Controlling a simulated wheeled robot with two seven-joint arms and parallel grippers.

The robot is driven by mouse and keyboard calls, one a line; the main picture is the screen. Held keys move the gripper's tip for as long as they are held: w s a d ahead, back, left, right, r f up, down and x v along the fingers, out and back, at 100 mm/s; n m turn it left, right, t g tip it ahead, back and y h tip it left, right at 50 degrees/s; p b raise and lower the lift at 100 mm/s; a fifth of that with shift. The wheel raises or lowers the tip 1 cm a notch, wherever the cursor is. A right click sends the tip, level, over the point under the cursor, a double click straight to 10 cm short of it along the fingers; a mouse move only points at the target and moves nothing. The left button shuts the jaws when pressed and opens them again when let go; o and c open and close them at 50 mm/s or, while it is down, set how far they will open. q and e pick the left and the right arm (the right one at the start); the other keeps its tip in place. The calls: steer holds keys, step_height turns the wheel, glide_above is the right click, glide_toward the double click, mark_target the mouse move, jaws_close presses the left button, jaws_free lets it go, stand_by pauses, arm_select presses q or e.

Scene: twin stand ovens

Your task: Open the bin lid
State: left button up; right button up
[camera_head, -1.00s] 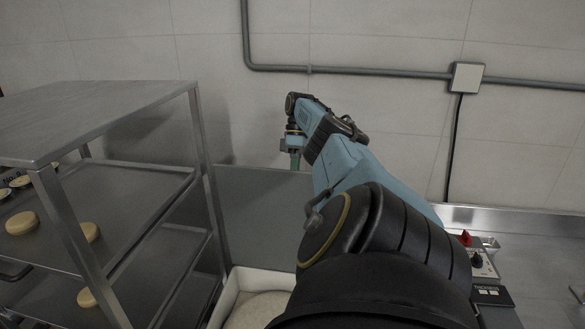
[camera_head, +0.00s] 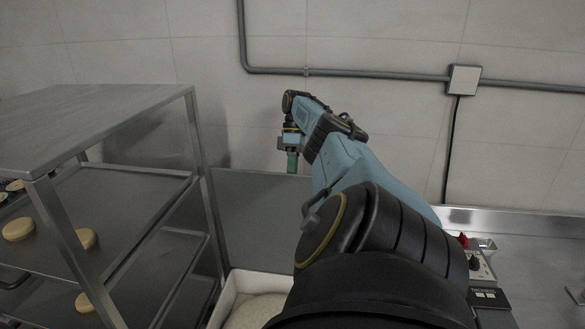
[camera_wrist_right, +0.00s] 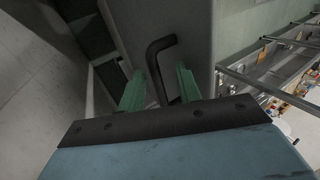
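The white bin (camera_head: 228,298) is at the bottom of the head view, with pale contents visible inside. A grey panel, seemingly its lid (camera_head: 260,215), stands raised behind the bin, near the wall. My arm hides the right part of both. My right gripper (camera_head: 292,160) points down at the panel's upper edge. In the right wrist view its green fingers (camera_wrist_right: 160,90) are apart on either side of a bent black handle (camera_wrist_right: 154,62) on a grey panel. Gaps show between handle and fingers; no grip is visible. My left gripper is out of view.
A metal rack (camera_head: 125,190) with round pale pieces on its shelves stands close at the left. A steel counter (camera_head: 540,255) with a small control box (camera_head: 481,268) is at the right. A pipe (camera_head: 380,73) runs along the tiled wall.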

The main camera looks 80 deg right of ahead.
step_height(320, 180, up, 8)
steer(key=p, duration=0.4)
steer(key=shift+p, duration=0.3)
steer(key=shift+s, duration=0.1)
